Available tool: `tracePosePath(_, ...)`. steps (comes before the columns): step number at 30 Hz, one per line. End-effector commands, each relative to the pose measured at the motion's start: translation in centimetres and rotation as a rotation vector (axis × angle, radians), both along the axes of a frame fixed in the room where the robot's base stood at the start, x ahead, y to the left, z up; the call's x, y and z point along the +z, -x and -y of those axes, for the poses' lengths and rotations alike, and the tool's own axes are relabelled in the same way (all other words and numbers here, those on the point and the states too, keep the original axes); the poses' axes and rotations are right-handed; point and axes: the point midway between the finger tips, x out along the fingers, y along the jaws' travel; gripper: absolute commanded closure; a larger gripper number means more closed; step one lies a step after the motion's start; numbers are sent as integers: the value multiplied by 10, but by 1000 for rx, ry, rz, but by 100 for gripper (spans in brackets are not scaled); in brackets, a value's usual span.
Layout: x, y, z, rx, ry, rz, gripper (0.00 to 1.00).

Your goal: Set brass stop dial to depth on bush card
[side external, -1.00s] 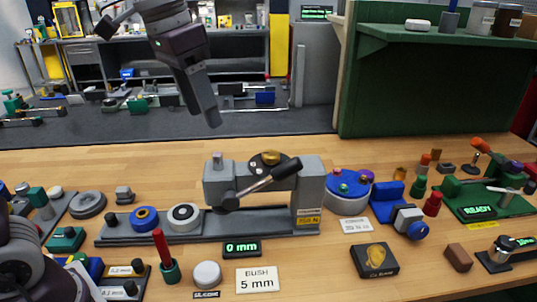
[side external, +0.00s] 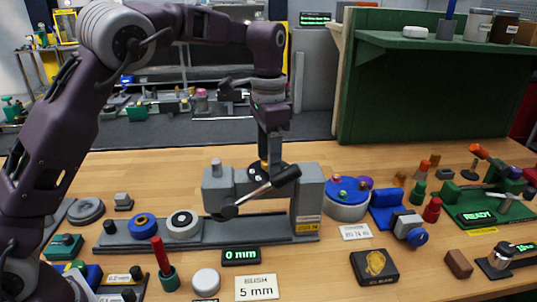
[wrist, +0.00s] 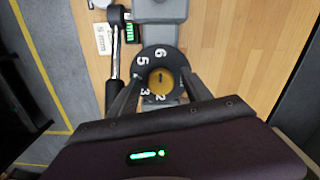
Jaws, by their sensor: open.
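The brass stop dial (wrist: 161,80) is a round brass knob on a black numbered disc (wrist: 143,62), on top of the grey press (side external: 309,195). In the side view the brass knob (side external: 264,165) shows just under my gripper (side external: 268,160). In the wrist view my open gripper (wrist: 158,88) has one finger on each side of the knob; whether they touch it I cannot tell. The bush card (side external: 257,288) reads "BUSH 5 mm" and lies at the front. A display (side external: 241,256) behind it reads "0 mm".
The press lever (side external: 265,188) slants across the press front, close to the dial. A blue-topped round holder (side external: 347,198) stands right of the press. Blue and white rings (side external: 143,226) lie on the rail at left. A green shelf (side external: 430,85) rises at the back right.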

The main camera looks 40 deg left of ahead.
Motion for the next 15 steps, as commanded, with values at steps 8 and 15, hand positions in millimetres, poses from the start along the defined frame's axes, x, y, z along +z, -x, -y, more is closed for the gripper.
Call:
tracePosePath(8, 0, 0, 0, 0, 0, 0, 78)
tracePosePath(15, 1, 0, 0, 3, 1, 1, 100)
